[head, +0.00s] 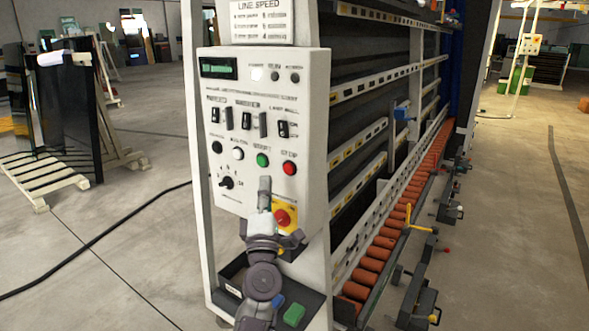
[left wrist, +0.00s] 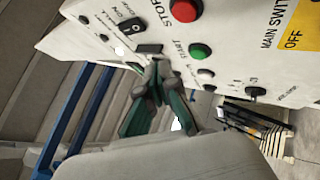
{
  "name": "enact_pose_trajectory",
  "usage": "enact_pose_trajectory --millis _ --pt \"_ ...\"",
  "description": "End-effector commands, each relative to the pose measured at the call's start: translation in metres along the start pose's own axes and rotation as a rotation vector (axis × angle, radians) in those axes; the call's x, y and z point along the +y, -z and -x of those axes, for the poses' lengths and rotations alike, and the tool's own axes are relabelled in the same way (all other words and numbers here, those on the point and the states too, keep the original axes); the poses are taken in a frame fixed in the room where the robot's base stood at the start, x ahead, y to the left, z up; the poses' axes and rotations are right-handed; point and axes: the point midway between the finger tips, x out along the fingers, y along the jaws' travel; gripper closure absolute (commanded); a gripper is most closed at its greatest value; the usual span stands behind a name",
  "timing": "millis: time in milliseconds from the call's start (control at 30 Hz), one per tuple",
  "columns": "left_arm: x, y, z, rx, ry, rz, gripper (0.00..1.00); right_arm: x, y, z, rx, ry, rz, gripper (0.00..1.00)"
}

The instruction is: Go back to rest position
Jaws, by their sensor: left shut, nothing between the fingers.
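The white control panel (head: 262,130) of the washer stands in the middle of the head view. It carries a green button (head: 263,160), a red button (head: 289,168), several black switches, a black rotary knob (head: 227,183) and a yellow and red main switch (head: 284,218). My left gripper (head: 265,190) is in front of the panel's lower part, overlapping the left side of the main switch. In the left wrist view my left gripper (left wrist: 158,72) is shut and empty, close to the panel face. I cannot tell whether it touches. My right gripper is not in view.
The washer's orange roller conveyor (head: 378,250) runs back to the right. A grey tray with a green item (head: 294,315) is below the panel. Dark panes on a wooden rack (head: 62,120) stand at left. A black cable (head: 100,238) crosses the open floor.

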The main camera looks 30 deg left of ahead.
Motion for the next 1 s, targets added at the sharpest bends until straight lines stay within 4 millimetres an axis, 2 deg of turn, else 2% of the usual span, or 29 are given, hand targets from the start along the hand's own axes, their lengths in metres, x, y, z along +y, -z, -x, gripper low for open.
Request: enact_pose_trajectory --millis 167,267,367,467,500,567,600,700,767,800,867,1000 --pt "0.0 0.0 0.0 0.0 0.0 0.0 1.0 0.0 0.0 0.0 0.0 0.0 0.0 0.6" --pt "-0.008 -0.003 0.003 -0.011 0.015 -0.015 1.0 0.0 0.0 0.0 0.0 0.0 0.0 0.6" --pt "-0.038 -0.015 0.014 -0.057 0.072 -0.08 1.0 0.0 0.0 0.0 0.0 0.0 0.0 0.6" --pt "-0.091 -0.033 0.04 -0.144 0.172 -0.195 1.0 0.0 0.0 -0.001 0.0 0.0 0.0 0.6" --pt "-0.116 -0.04 0.055 -0.189 0.218 -0.25 1.0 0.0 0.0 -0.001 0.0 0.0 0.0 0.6" --pt "-0.153 -0.051 0.081 -0.262 0.287 -0.335 1.0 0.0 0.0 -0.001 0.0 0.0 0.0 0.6" --pt "-0.177 -0.056 0.1 -0.312 0.331 -0.39 1.0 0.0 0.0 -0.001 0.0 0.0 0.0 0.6" --pt "-0.233 -0.065 0.153 -0.441 0.435 -0.519 1.0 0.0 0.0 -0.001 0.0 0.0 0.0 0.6" --pt "-0.263 -0.068 0.189 -0.523 0.495 -0.592 1.0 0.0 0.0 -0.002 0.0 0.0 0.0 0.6" --pt "-0.282 -0.068 0.213 -0.578 0.533 -0.639 1.0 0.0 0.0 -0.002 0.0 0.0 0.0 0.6" --pt "-0.308 -0.067 0.252 -0.663 0.588 -0.707 1.0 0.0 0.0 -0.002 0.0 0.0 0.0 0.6" --pt "-0.358 -0.054 0.346 -0.867 0.706 -0.853 1.0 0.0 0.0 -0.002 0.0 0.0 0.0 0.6"
